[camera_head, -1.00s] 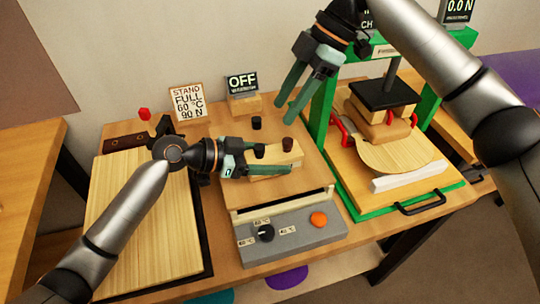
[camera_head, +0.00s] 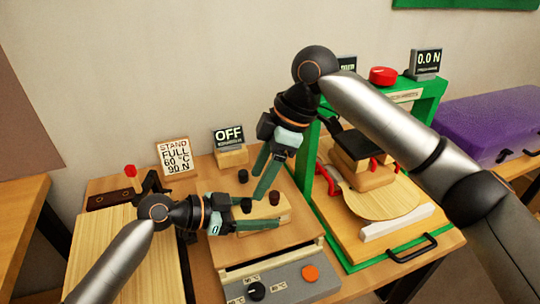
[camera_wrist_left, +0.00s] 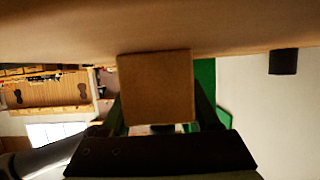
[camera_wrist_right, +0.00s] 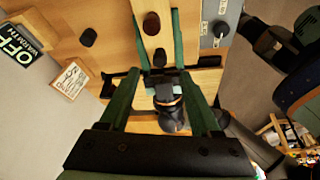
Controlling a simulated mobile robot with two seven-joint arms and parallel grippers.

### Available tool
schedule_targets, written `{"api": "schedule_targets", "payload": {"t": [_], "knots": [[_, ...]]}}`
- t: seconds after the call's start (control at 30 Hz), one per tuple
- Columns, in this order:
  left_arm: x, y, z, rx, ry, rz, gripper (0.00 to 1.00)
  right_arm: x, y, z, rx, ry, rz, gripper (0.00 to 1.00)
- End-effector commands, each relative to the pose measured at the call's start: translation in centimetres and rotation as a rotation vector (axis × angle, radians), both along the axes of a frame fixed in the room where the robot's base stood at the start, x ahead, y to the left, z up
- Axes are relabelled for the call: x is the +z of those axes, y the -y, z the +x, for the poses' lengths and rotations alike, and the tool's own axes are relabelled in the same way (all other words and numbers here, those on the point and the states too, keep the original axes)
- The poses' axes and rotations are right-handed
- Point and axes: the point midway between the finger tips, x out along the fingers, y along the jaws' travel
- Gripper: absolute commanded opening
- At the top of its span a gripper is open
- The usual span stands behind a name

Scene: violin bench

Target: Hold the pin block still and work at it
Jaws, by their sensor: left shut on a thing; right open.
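The pin block (camera_head: 266,213) is a pale wooden block with two dark round pins on top, a left pin (camera_head: 246,205) and a right pin (camera_head: 274,198). It lies on the wooden board. My left gripper (camera_head: 258,214) is shut on the block from the left, one finger along its near side. In the left wrist view the block's end (camera_wrist_left: 155,85) fills the space between the fingers. My right gripper (camera_head: 256,186) is open and empty, pointing down above the block. In the right wrist view the block (camera_wrist_right: 168,42) and its pins show between the spread fingers.
A separate dark peg (camera_head: 243,175) stands on the board behind the block. A grey control panel (camera_head: 270,282) is in front. A green press frame (camera_head: 306,172) stands to the right. The OFF display (camera_head: 229,136) and a STAND sign (camera_head: 174,155) are behind.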

Motion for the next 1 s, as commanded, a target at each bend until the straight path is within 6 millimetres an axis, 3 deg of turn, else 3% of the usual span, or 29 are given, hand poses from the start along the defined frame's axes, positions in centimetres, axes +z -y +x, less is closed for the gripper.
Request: {"api": "schedule_targets", "payload": {"t": [0.1,0.3,0.73,1.0], "knots": [[0.0,0.0,0.0,0.000,0.000,0.001,0.02,-2.2,-0.9,-0.1,0.001,-0.001,0.000,0.64],[0.0,0.0,0.0,0.000,0.000,0.001,0.02,-4.6,-1.9,-0.1,0.001,0.000,0.000,0.64],[0.0,0.0,0.0,0.000,0.000,0.001,0.02,-5.6,-2.3,-0.1,0.001,0.002,0.001,0.64],[0.0,0.0,0.0,0.000,0.000,0.001,0.02,-5.6,-2.3,-0.1,0.001,0.002,0.001,0.36]]}}
